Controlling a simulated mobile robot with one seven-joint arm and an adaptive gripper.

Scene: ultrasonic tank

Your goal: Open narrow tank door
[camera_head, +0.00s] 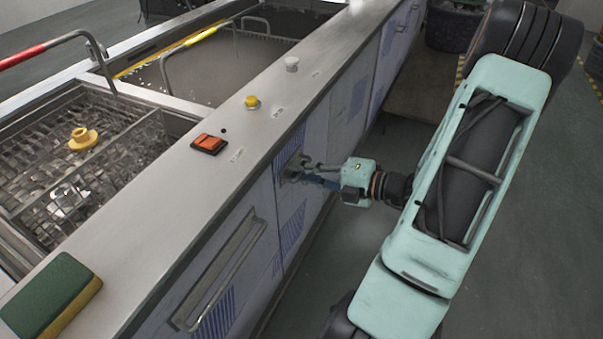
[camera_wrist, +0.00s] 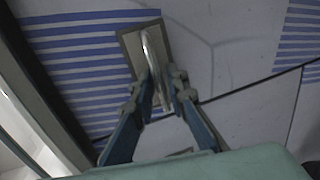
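The narrow tank door (camera_head: 290,190) is a pale panel with blue stripes in the tank's front; it looks closed. It also fills much of the wrist view (camera_wrist: 190,30). Its handle (camera_wrist: 148,48) is a light metal bar on a grey rectangular plate. My gripper (camera_head: 303,175) is at this handle in the head view and partly covers it. In the wrist view my gripper (camera_wrist: 163,82) has its two blue fingers on either side of the bar, close to it. Whether the fingers press on the bar cannot be told.
A wider panel with a long handle (camera_head: 222,270) lies nearer along the same front. On the metal top are a red switch (camera_head: 208,143), a yellow knob (camera_head: 252,102) and a green-yellow sponge (camera_head: 50,296). A wire basket (camera_head: 85,160) sits in the tank. Floor beside the front is clear.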

